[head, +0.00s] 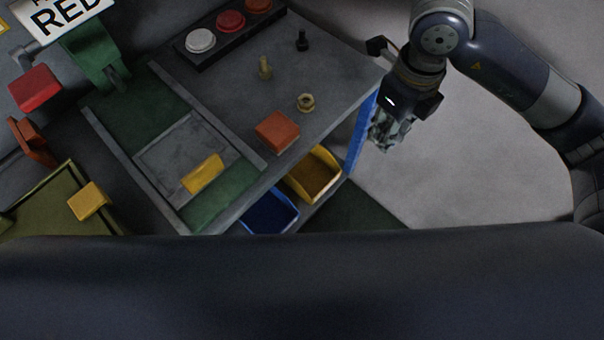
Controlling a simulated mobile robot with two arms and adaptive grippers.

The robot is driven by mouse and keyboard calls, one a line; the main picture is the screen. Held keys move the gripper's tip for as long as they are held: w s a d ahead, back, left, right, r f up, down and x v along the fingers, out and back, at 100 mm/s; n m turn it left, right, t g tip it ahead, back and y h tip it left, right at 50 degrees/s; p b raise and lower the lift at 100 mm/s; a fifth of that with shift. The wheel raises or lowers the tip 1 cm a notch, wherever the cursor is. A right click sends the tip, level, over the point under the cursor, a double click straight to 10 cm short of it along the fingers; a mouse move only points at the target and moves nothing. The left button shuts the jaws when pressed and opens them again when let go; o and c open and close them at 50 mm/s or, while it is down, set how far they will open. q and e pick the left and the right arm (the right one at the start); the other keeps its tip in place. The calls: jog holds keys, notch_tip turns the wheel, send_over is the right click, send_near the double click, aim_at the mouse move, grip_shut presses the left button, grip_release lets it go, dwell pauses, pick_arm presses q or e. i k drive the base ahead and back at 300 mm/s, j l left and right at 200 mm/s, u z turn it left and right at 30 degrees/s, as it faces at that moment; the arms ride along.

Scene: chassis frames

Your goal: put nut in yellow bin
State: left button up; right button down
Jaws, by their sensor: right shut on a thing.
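A brass-coloured nut (306,103) sits on the grey tabletop, near its right edge. The yellow bin (337,159) stands low below the table's front edge, beside a blue bin; its inside looks empty from here. My right gripper (380,145) is beyond the table's right edge, above the pale floor, pointing down and apart from the nut on the table. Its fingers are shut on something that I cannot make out. My left gripper is not in view.
An orange block (277,130), a brass bolt (265,67) and a black bolt (302,41) stand on the tabletop. A blue bin (270,212) is left of the yellow one. A button box (215,55) lies at the back. A blue post (361,128) supports the table's right side.

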aim_at(307, 175)
jog(key=k, duration=0.3)
jog(key=u, duration=0.95)
jog(key=k+l+u, duration=0.2)
jog(key=l, duration=0.2)
jog(key=k+l+u, duration=0.2)
jog(key=k+l, duration=0.1)
jog(key=l, duration=0.1)
